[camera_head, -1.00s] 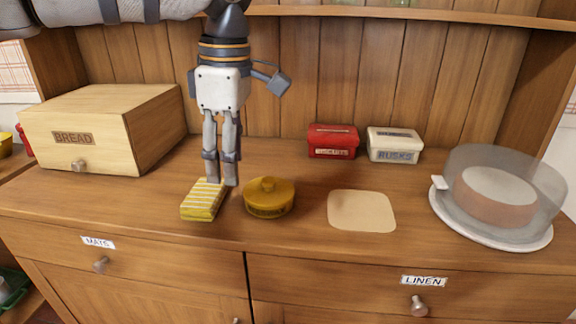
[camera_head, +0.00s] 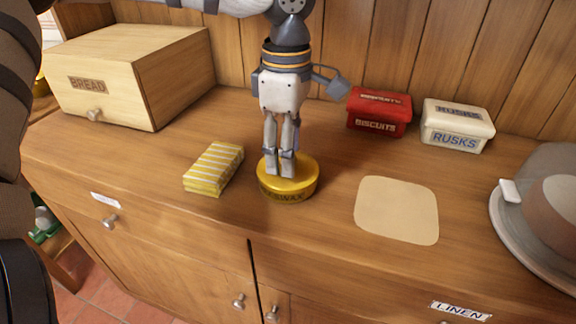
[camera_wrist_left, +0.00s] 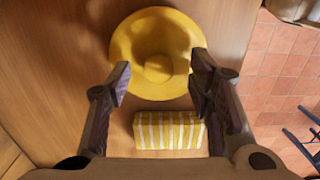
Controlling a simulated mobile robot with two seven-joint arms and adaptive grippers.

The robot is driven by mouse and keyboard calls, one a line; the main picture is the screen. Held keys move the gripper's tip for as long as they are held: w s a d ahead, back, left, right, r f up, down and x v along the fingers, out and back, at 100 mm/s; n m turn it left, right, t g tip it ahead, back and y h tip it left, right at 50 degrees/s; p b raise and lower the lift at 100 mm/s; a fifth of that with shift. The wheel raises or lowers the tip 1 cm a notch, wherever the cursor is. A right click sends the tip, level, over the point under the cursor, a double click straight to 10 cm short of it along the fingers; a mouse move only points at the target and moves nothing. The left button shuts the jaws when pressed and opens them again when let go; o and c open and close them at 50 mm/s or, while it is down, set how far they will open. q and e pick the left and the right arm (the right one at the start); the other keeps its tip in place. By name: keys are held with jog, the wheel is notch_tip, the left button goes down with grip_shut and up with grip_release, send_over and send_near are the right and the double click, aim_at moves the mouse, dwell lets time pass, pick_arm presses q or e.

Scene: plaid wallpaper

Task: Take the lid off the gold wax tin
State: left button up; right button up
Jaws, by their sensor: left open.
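The gold wax tin (camera_head: 287,190) stands upright on the wooden counter, with its lid on. The round lid with its central knob shows in the left wrist view (camera_wrist_left: 158,69). My left gripper (camera_head: 281,170) points down right over the lid; in the left wrist view its open fingers (camera_wrist_left: 158,70) stand to either side of the knob, apart from it. In the head view the fingers hide the knob. Whether the fingertips touch the lid I cannot tell. My right gripper is not in view.
A yellow striped packet (camera_head: 214,168) lies just left of the tin. A cream mat (camera_head: 397,210) lies bare to the right. Behind are red biscuits (camera_head: 379,112) and white rusks (camera_head: 456,126) tins; a bread box (camera_head: 130,75) stands left, a covered dish (camera_head: 540,245) far right.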

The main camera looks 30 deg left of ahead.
pick_arm(q)
jog(key=shift+w+f, duration=0.1)
jog(key=shift+f, duration=0.35)
grip_shut()
jog(key=shift+r, duration=0.1)
